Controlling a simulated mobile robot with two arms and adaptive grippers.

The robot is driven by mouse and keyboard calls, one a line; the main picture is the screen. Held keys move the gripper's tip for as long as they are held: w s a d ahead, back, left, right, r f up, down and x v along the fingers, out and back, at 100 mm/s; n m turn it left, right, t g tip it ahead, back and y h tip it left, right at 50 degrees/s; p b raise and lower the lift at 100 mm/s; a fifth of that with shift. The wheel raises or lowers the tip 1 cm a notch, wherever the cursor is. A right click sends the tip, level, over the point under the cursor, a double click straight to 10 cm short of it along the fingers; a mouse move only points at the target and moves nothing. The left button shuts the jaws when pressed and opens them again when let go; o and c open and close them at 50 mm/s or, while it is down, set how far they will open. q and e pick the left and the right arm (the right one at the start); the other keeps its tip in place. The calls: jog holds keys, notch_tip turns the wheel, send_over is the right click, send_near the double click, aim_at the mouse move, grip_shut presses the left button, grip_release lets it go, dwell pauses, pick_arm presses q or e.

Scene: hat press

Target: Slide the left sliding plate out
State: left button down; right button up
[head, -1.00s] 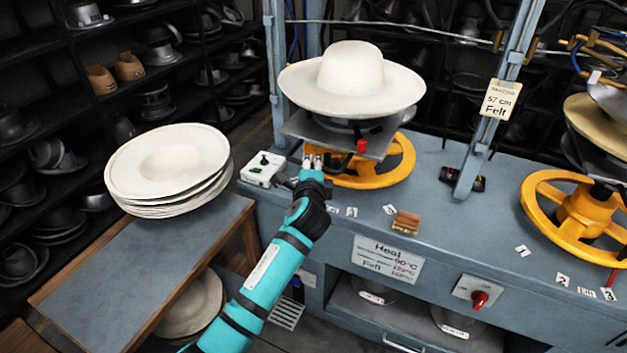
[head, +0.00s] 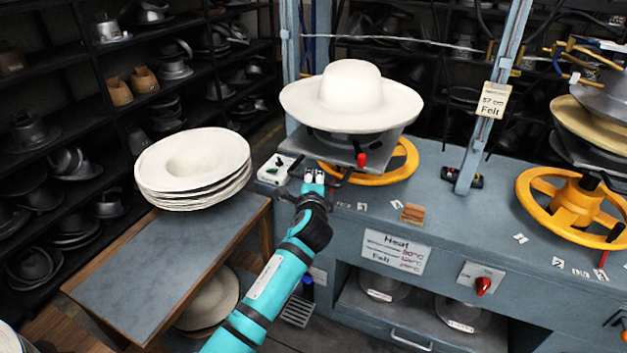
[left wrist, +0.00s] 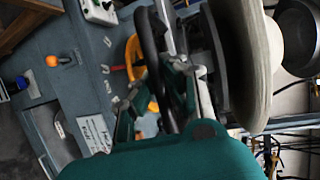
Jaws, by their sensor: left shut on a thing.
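The left sliding plate (head: 386,147) is a grey metal plate under the wide white hat (head: 349,92), above the left yellow handwheel (head: 398,167). A red knob (head: 361,160) hangs at its front edge. My left gripper (head: 313,178) is at the plate's front left, over the bench's front area. In the left wrist view its fingers (left wrist: 158,88) are shut on a black curved handle (left wrist: 152,48); the hat brim (left wrist: 245,60) is close on the right. In the head view the grip itself is small and partly hidden. My right gripper is not in view.
A stack of white felt hats (head: 193,165) stands on the side table (head: 165,275) at left. A white control box (head: 277,172) is just left of my gripper. A blue post (head: 493,95) and a second yellow handwheel (head: 575,205) are at right. A wooden block (head: 412,212) lies on the bench.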

pick_arm(q)
jog(key=shift+s+f, duration=0.1)
jog(key=shift+f, duration=0.3)
jog(key=c, duration=1.7)
grip_release()
jog(key=shift+c, duration=0.2)
jog(key=o, duration=0.4)
jog(key=shift+s+a+r, duration=0.15)
jog(key=shift+s+r, duration=0.15)
jog(key=shift+r, duration=0.05)
jog(key=shift+w, duration=0.1)
jog(key=s+r, duration=0.2)
jog(key=s, duration=1)
jog(key=shift+d, duration=0.35)
